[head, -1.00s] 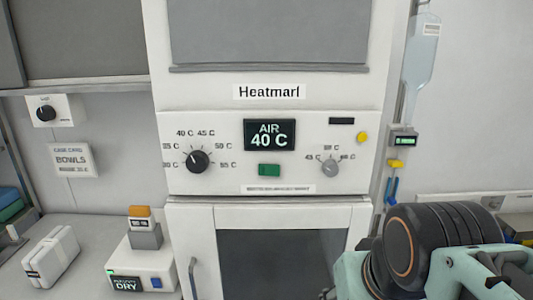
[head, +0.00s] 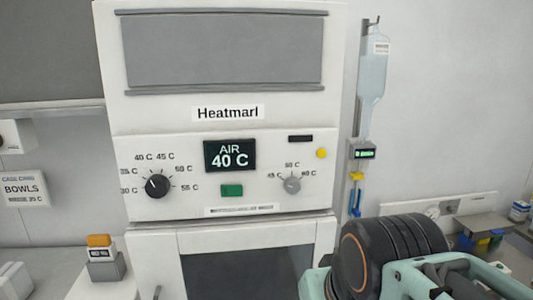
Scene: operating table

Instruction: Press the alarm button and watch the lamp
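The white warming cabinet (head: 150,120) labelled Heatmarl stands in the middle of the head view. Its panel has a small round yellow button (head: 321,153) at the upper right, which I take as the alarm button. A dark bar (head: 300,138) just above it looks unlit and may be the lamp; I cannot read a label on either. My gripper (head: 440,279), teal with a black, orange-ringed wrist, is at the lower right, in front of the cabinet and apart from the button. Its fingertips are not clearly seen.
The panel also has a display (head: 230,155) reading AIR 40 C, a black dial (head: 157,186), a green switch (head: 231,191) and a grey dial (head: 292,185). A fluid bag (head: 373,75) hangs on a pole to the right. The wall between bag and cabinet is bare.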

